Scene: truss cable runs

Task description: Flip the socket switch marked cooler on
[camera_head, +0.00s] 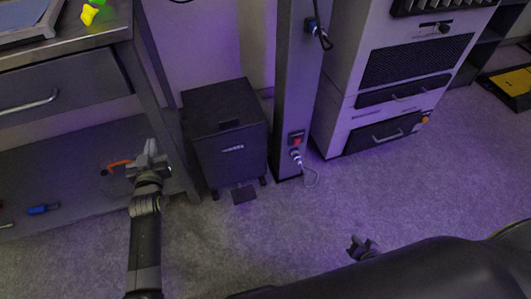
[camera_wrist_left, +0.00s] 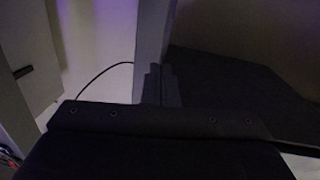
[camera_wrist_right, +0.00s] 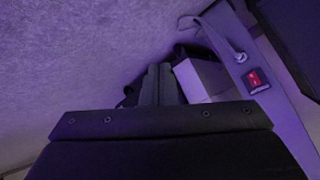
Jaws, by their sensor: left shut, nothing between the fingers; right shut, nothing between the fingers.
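A socket with a red switch (camera_head: 296,138) sits low on a grey upright post (camera_head: 291,80). It also shows in the right wrist view, the red switch (camera_wrist_right: 255,79) at the right. A white plug (camera_head: 296,155) with a pale cable is in this socket. No readable "cooler" marking shows, and I cannot tell the switch's position. My right gripper (camera_head: 362,246) is shut and empty, above the carpet, below and right of the socket and apart from it. My left gripper (camera_head: 150,158) is shut and empty, in front of the desk's lower shelf, well left of the post.
A black box (camera_head: 226,140) with a pedal stands left of the post. A grey cabinet appliance (camera_head: 388,80) stands right of it. A metal desk (camera_head: 70,75) with a drawer is at the left. A black plug (camera_head: 312,25) sits higher on the post. Carpet before the post is clear.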

